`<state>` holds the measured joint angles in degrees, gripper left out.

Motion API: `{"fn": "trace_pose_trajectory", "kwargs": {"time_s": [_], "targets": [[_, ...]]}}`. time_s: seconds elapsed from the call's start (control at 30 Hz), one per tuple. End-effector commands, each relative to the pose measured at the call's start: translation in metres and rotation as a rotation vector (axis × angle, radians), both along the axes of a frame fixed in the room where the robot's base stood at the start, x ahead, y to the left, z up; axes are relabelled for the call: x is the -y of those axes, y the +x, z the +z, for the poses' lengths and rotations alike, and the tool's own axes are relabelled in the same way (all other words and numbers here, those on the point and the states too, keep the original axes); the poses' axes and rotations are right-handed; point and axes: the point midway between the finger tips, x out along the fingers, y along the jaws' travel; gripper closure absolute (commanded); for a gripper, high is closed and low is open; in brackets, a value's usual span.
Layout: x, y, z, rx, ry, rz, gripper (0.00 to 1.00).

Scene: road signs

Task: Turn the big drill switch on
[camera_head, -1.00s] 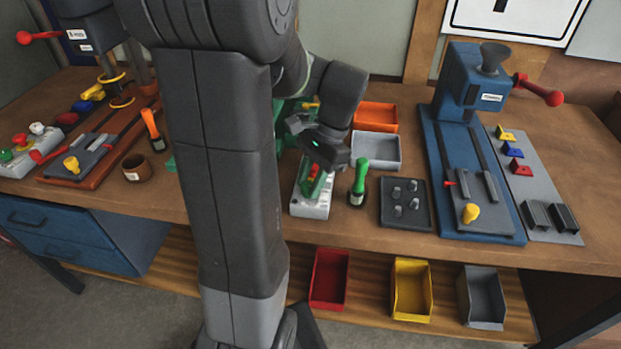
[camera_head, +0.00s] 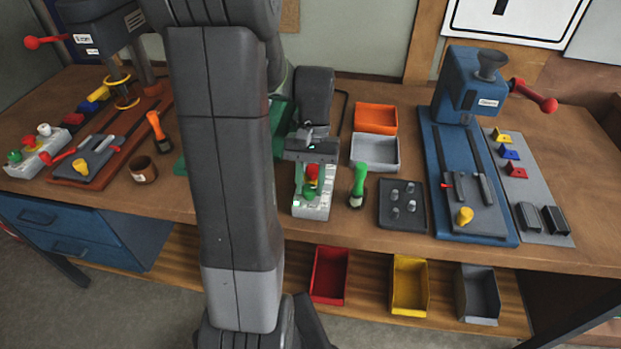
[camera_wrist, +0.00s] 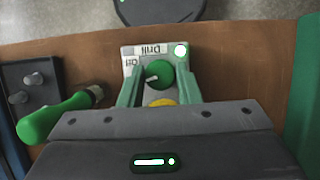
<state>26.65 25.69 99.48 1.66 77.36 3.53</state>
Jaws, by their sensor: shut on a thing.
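The drill switch box (camera_head: 312,210) is a light grey box on the table, left of the green-handled tool. A yellow part (camera_wrist: 162,102) of the box is partly hidden by the gripper body.
A green-handled tool (camera_head: 358,184) stands close on the right, beside a dark peg plate (camera_head: 387,222). Grey (camera_head: 375,166) and orange (camera_head: 376,131) trays lie behind. A blue drill press (camera_head: 428,150) stands right; another machine (camera_head: 95,30) stands left.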

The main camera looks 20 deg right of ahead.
Motion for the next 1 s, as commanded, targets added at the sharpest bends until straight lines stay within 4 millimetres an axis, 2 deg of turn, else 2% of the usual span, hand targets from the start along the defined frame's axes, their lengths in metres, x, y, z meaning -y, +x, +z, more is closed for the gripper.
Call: {"fn": "trace_pose_trajectory", "kwargs": {"time_s": [0.4, 1.0], "targets": [[-0.0009, 0.0015, 0.0007, 0.003, -0.002, 0.223, 0.92], [-0.001, 0.0014, 0.0004, 0.003, -0.002, 0.268, 0.92]]}}
